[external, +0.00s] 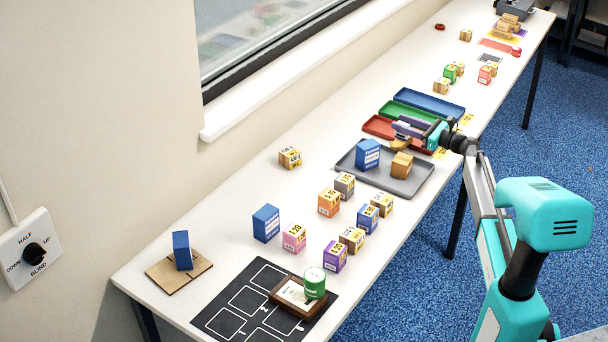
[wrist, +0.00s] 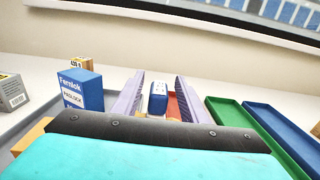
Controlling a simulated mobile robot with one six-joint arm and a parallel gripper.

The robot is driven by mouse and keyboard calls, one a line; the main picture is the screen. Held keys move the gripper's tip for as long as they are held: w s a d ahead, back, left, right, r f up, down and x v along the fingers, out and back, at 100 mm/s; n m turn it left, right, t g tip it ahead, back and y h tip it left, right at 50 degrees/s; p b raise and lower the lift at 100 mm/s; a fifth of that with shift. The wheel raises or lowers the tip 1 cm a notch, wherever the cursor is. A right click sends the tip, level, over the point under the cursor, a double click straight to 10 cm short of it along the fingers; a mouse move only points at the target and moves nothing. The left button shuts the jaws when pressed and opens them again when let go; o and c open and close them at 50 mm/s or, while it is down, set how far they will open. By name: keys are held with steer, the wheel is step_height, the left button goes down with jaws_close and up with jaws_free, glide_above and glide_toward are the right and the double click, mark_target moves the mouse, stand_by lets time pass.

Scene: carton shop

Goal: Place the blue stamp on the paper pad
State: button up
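My gripper (external: 400,132) is open over the red tray (external: 378,127). In the wrist view its two pale purple fingers (wrist: 158,90) stand on either side of a small blue thing with white marks (wrist: 158,98), likely the blue stamp. Gaps show between it and the fingers, with red tray visible at the right. Something tan shows just under the gripper in the external view (external: 400,144); the blue part is hidden there. A brown-framed pad with a white sheet (external: 290,292), likely the paper pad, lies on the black mat (external: 225,319). A green can-shaped thing (external: 314,282) stands on it.
A grey tray (external: 405,188) beside my gripper holds a blue box (external: 368,154) and a tan box (external: 402,165). Green (external: 400,112) and blue (external: 440,106) trays lie beyond. Several small cartons and another blue box (external: 266,223) stand between the grey tray and mat.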

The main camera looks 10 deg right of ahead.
steer(key=v, duration=0.8)
stand_by(0.5)
